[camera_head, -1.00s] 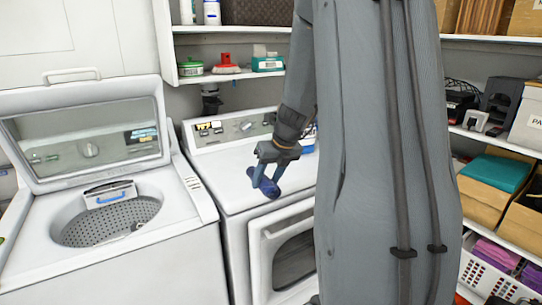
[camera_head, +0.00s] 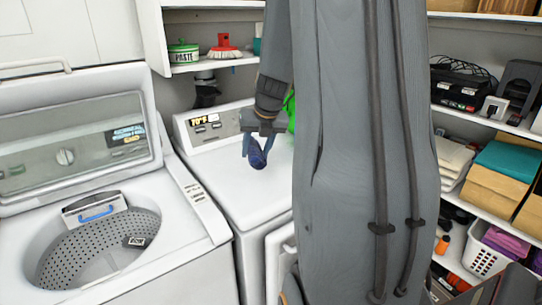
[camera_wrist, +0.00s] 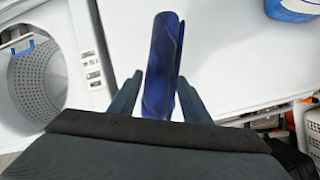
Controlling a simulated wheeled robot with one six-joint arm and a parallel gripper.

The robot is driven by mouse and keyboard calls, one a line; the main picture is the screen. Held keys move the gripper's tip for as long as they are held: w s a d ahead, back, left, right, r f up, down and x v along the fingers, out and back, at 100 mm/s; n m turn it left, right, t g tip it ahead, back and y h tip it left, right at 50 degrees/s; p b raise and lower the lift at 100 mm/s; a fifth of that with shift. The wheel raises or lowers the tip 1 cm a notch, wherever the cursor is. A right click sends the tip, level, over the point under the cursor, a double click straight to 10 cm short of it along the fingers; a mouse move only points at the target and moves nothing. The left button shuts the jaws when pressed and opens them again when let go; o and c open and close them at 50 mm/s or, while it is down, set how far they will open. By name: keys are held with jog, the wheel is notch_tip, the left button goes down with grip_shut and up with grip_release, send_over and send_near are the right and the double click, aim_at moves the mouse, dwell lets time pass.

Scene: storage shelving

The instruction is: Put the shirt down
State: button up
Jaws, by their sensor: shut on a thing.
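The shirt (camera_head: 258,154) is a dark blue rolled bundle. My gripper (camera_head: 260,149) is shut on it and holds it over the white top of the dryer (camera_head: 232,185). In the wrist view the shirt (camera_wrist: 161,65) stands out as a long blue roll between the two fingers of my gripper (camera_wrist: 160,95). I cannot tell whether the shirt touches the dryer top. My own arm hides the right part of the dryer.
An open top-loading washer (camera_head: 100,245) with a perforated drum stands left of the dryer. A wall shelf (camera_head: 205,65) holds a green tin and a red brush. Shelves on the right hold boxes and a white basket (camera_head: 485,258). A blue-and-white container (camera_wrist: 293,8) shows at top right.

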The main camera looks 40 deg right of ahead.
notch_tip(320, 180, down, 10)
jog(key=shift+r+b, duration=0.2)
jog(key=shift+b, duration=0.3)
jog(key=shift+f, duration=0.1)
jog(key=o, duration=1.1)
jog(key=shift+o, duration=0.2)
